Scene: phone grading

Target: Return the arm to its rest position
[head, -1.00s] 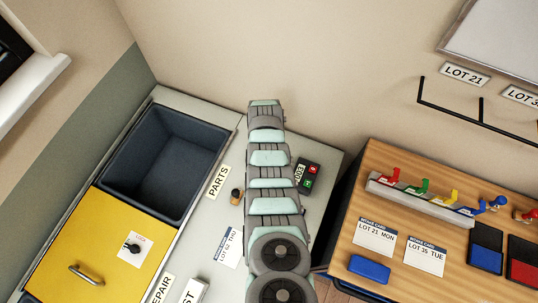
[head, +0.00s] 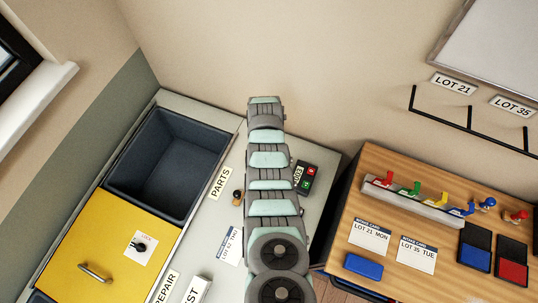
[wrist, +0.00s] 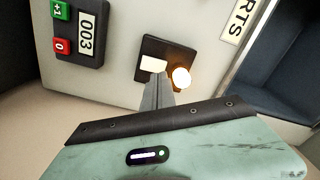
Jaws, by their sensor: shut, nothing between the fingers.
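My arm (head: 270,180) stretches up the middle of the head view, over the grey counter, and hides my gripper there. In the wrist view my gripper (wrist: 157,92) shows as narrow grey fingers, shut and empty. Its tips are in front of a dark plate (wrist: 181,54) that carries a glowing white square (wrist: 153,64) and a bright round orange-lit piece (wrist: 181,78). I cannot tell whether the tips touch the plate.
A counter device (wrist: 77,30) reading 003 is beside my arm. A wooden desk (head: 400,165) with cards, pads and a colored-clip rack (head: 417,200) is right. The wall behind is mostly bare.

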